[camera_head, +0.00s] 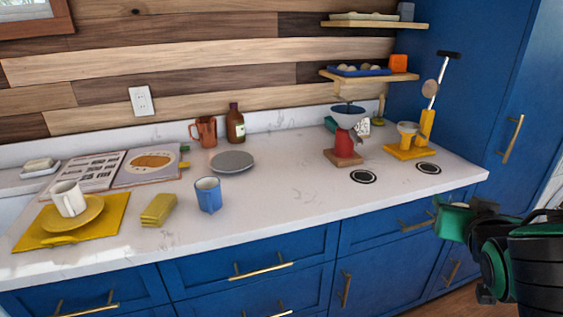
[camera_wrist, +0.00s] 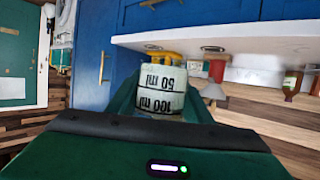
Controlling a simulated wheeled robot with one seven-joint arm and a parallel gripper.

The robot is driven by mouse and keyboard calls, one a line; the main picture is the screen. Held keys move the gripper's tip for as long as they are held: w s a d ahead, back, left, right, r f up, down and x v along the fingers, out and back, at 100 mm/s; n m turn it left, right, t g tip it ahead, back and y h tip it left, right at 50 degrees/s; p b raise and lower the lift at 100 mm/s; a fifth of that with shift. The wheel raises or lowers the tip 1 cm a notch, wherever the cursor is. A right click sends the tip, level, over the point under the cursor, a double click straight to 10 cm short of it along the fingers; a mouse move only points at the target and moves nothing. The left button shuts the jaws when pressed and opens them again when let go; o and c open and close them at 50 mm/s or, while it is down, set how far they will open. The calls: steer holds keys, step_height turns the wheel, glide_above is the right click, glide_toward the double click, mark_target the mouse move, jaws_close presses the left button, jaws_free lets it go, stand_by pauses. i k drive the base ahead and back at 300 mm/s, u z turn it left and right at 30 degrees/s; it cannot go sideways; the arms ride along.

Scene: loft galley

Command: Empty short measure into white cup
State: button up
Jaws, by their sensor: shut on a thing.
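My gripper (camera_head: 453,222) is at the right, in front of the blue cabinets and apart from the counter. It is shut on the short measure (camera_wrist: 160,88), a pale translucent vessel with black 50 ml and 100 ml marks, which read upside down in the wrist view. I cannot see what is inside it. In the head view the measure is mostly hidden by the green fingers. The white cup (camera_head: 69,198) stands upright on a yellow saucer (camera_head: 88,214) at the far left of the counter, well away from my gripper.
The saucer rests on a yellow mat (camera_head: 35,236). A yellow sponge or cloth (camera_head: 158,210) and a blue cup (camera_head: 208,195) stand to its right. An open book (camera_head: 125,168), grey plate (camera_head: 232,161), brown bottle (camera_head: 235,127) and red grinder (camera_head: 344,138) are further back. The front middle counter is clear.

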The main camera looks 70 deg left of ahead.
mark_target(68, 196)
steer(key=u, duration=0.8)
steer(key=i, duration=0.1)
steer(key=u, duration=2.55)
steer(key=i, duration=1)
steer(key=z, duration=0.15)
steer(key=k, duration=0.25)
steer(key=u, duration=0.05)
